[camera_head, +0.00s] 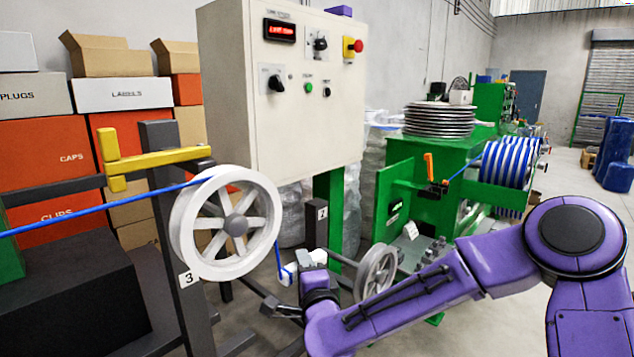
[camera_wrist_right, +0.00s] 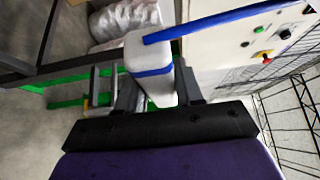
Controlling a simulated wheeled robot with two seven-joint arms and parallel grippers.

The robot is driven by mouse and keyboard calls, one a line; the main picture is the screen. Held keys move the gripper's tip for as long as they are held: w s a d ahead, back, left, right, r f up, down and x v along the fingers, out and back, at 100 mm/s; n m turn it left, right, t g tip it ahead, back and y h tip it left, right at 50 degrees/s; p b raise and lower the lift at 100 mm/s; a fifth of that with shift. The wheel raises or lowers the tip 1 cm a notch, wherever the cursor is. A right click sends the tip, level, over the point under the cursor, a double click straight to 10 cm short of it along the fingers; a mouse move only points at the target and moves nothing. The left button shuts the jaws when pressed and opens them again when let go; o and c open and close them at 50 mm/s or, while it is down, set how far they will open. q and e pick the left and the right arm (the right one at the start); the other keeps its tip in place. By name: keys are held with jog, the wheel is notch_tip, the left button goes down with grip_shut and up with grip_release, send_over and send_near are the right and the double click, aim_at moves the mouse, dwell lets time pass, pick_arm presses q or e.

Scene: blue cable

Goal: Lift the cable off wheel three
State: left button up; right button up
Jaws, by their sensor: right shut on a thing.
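Wheel three (camera_head: 180,225) is a white spoked wheel at centre left in the head view, beside a post marked 3. The blue cable (camera_head: 100,208) comes in from the left edge and reaches the wheel's upper rim. It shows again below right of the wheel, running down to my right gripper (camera_head: 286,284). In the right wrist view, my right gripper (camera_wrist_right: 157,92) is shut on a white block (camera_wrist_right: 142,56) with a blue band around it. The blue cable (camera_wrist_right: 215,24) runs from this block to the upper right. My left gripper is not in view.
A control cabinet (camera_head: 230,100) stands behind wheel three. A smaller grey wheel (camera_head: 378,270) is right of my right gripper. A yellow bar (camera_head: 160,158) on a dark post is left of the wheel. Green machinery (camera_head: 400,195) stands at the right.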

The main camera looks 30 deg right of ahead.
jog(key=shift+m+h, duration=0.3)
jog(key=shift+h, duration=0.1)
jog(key=d+r, duration=0.1)
jog(key=r, duration=0.2)
jog(key=w+d+r, duration=0.1)
jog(key=d+r, duration=0.1)
jog(key=r, duration=0.2)
jog(key=w+d+r, duration=0.1)
jog(key=r, duration=0.2)
jog(key=shift+d+r, duration=0.15)
jog(key=shift+r, duration=0.2)
notch_tip(320, 180, up, 22)
jog(key=w+a+f+n+y+p, duration=0.1)
jog(key=w+y+p, duration=0.1)
jog(key=p, duration=0.9)
jog(key=s+a+p, duration=0.1)
jog(key=s+a, duration=0.3)
jog(key=a, duration=0.8)
jog(key=s+a+p, duration=0.1)
jog(key=s+a, duration=0.3)
jog(key=a, duration=0.7)
jog(key=s+a+p, duration=0.1)
jog(key=s+a, duration=0.3)
jog(key=a, duration=0.8)
jog(key=s+d+b, duration=0.1)
jog(key=s+d, duration=0.2)
jog(key=s, duration=0.7)
jog(key=shift+d+b, duration=0.25)
jog(key=shift+b, duration=0.1)
jog(key=shift+w, duration=0.1)
